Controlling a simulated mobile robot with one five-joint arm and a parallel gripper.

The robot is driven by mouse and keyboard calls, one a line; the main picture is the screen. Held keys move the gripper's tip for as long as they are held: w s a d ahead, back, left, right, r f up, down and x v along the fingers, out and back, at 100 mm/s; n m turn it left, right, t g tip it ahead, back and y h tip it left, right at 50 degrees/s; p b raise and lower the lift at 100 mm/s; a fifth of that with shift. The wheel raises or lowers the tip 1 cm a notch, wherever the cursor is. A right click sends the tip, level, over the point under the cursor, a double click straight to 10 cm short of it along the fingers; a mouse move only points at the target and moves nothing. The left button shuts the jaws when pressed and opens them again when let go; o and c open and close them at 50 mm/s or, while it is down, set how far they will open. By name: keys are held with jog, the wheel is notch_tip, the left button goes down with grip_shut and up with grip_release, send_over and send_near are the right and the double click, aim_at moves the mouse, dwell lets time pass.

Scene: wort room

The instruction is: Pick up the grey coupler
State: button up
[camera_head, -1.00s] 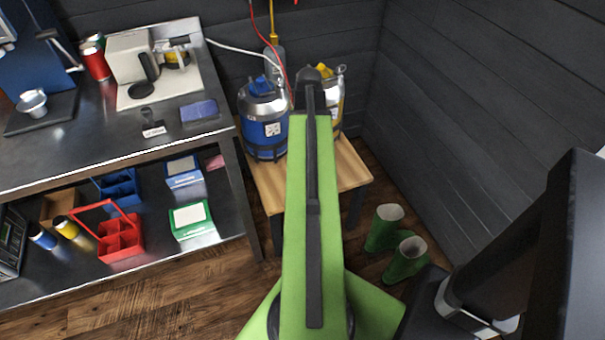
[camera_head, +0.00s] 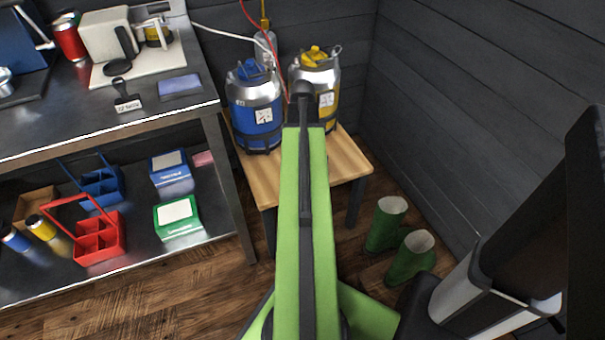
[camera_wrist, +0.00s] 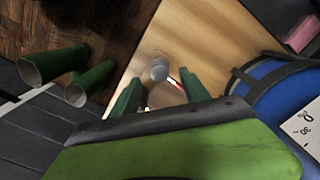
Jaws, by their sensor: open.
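In the wrist view a small rounded grey piece (camera_wrist: 159,70), which looks like the grey coupler, shows above the wooden table top (camera_wrist: 185,30). A short red and white part shows beside its lower right. My gripper (camera_wrist: 160,78) is open, with its two green fingers apart, one on each side of the grey piece. I cannot tell whether it touches the piece or how far it is from the table. In the head view my green arm reaches over the wooden table (camera_head: 345,160) and hides the gripper and the grey piece.
A blue keg (camera_head: 255,105) and a yellow keg (camera_head: 328,100) stand at the back of the table. A red hose (camera_head: 262,28) hangs down behind my arm. Green boots (camera_head: 385,222) stand on the floor at right. A steel bench (camera_head: 60,135) is at left.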

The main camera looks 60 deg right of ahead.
notch_tip(320, 180, down, 5)
jog(key=b, duration=0.5)
jog(key=shift+d+f, duration=0.1)
jog(key=shift+f, duration=0.1)
jog(key=shift+r, duration=0.2)
grip_shut()
